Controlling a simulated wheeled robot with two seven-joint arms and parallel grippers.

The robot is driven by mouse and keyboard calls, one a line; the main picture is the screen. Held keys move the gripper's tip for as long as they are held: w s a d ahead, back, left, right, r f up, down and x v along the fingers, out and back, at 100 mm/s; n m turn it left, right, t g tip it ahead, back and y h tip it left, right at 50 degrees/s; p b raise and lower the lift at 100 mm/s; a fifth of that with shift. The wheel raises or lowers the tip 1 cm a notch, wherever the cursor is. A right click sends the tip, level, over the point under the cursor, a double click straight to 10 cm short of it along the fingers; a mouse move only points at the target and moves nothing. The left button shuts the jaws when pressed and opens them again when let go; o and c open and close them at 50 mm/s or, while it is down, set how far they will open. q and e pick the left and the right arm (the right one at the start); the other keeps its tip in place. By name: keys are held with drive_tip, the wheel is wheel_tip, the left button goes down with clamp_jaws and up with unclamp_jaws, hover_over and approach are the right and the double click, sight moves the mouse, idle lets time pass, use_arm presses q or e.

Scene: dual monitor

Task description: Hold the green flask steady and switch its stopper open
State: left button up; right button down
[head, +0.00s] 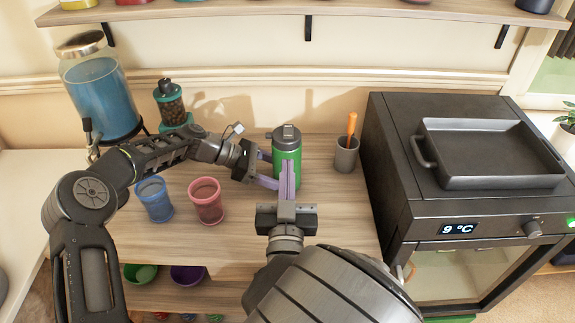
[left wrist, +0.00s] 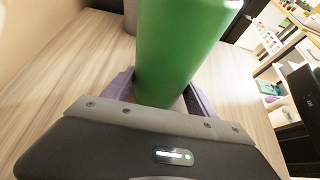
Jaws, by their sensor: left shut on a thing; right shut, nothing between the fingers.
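The green flask (head: 287,151) stands upright on the wooden counter in the head view. Its dark grey stopper (head: 287,135) is on top, and I cannot tell whether it is open. My left gripper (head: 270,178) is shut on the flask low on its body. In the left wrist view the flask (left wrist: 182,50) fills the space between the purple fingers, its top out of frame. My right gripper (head: 287,178) is shut and empty, its fingers pointing up in front of the flask and covering part of its body. I cannot tell whether they touch it.
A grey cup (head: 346,157) with an orange-handled tool stands right of the flask. A blue cup (head: 154,200) and a pink cup (head: 206,203) stand at the left front. A blue drink dispenser (head: 102,98) and a jar (head: 172,105) are behind. A black appliance (head: 388,150) bounds the right.

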use_arm(q)
drive_tip(key=o, duration=1.1)
drive_tip(key=shift+c, duration=0.2)
drive_tip(key=v, duration=1.1)
drive_tip(key=shift+a+r, duration=0.15)
drive_tip(key=shift+a, duration=0.25)
drive_tip(key=shift+a+r, duration=0.1)
drive_tip(key=shift+r, duration=0.1)
